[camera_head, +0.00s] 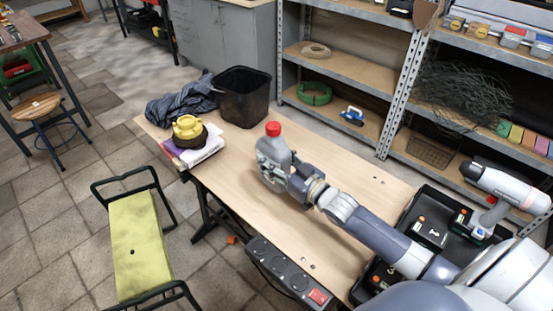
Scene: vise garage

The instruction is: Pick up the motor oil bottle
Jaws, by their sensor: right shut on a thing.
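The motor oil bottle (275,148) is grey with a red cap and stands about upright over the middle of the wooden workbench (313,203). My right gripper (271,168) is shut on the bottle, at its side nearest to me. The arm and gripper hide part of the bottle's lower body, and I cannot tell whether its base touches the bench. My left gripper is not in view.
A black bin (244,98), dark cloth (182,99) and yellow object on books (188,131) are at the bench's far left end. A black tray with a cordless drill (510,188) is at right. Metal shelves (342,65) stand behind. Bare bench surrounds the bottle.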

